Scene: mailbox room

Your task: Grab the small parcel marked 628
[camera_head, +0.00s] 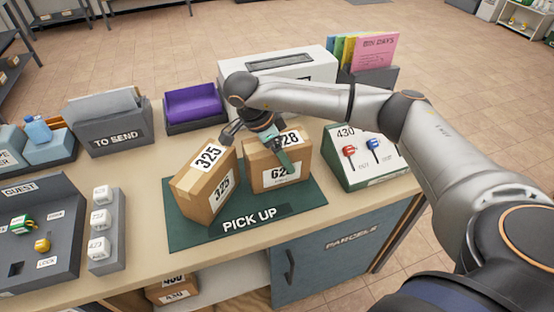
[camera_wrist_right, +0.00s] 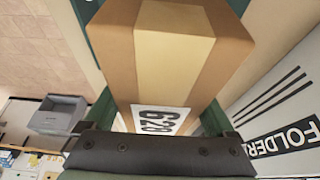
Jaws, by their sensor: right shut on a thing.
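The small parcel marked 628 (camera_head: 263,175) is a brown cardboard box with white number labels. It is at the back of the green PICK UP mat (camera_head: 190,240), and I cannot tell whether it rests on it or is slightly raised. My right gripper (camera_head: 285,158) reaches it from above and is shut on it, partly covering its top label. In the right wrist view the parcel (camera_wrist_right: 185,60) fills the space between the green fingers, its 628 label facing the palm. My left gripper is not in view.
A parcel marked 325 (camera_head: 205,185) stands tilted in view close to its left. A green-sided panel marked 430 (camera_head: 350,175) with red and blue keys is at right.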

